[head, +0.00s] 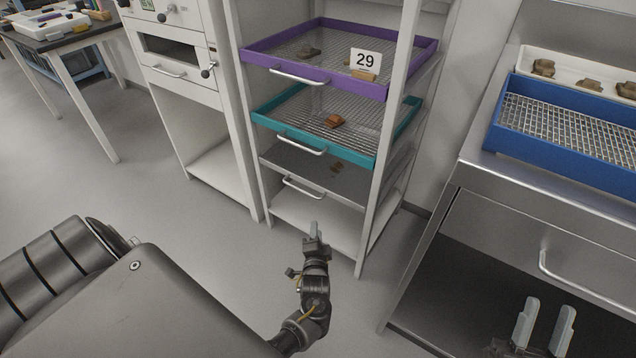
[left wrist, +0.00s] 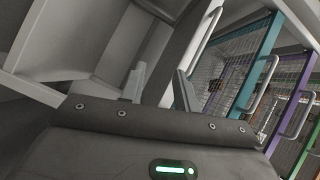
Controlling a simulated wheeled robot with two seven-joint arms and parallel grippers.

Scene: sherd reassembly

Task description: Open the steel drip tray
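The steel drip tray (head: 312,174) is the lowest, plain grey tray in the white rack. Its front bar handle (head: 303,188) faces the aisle, and the tray appears pushed in. My left gripper (head: 316,236) is in front of the rack, below and apart from that handle. In the left wrist view my left gripper (left wrist: 158,88) has its fingers apart with nothing between them; the nearest handle (left wrist: 208,32) is right of the fingers. My right gripper (head: 546,322) is open and empty at the lower right.
Above are a teal mesh tray (head: 290,128) with a sherd and a purple mesh tray (head: 290,65) with sherds and a card marked 29. A steel bench (head: 470,165) with a blue mesh tray (head: 510,133) stands right. The floor before the rack is clear.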

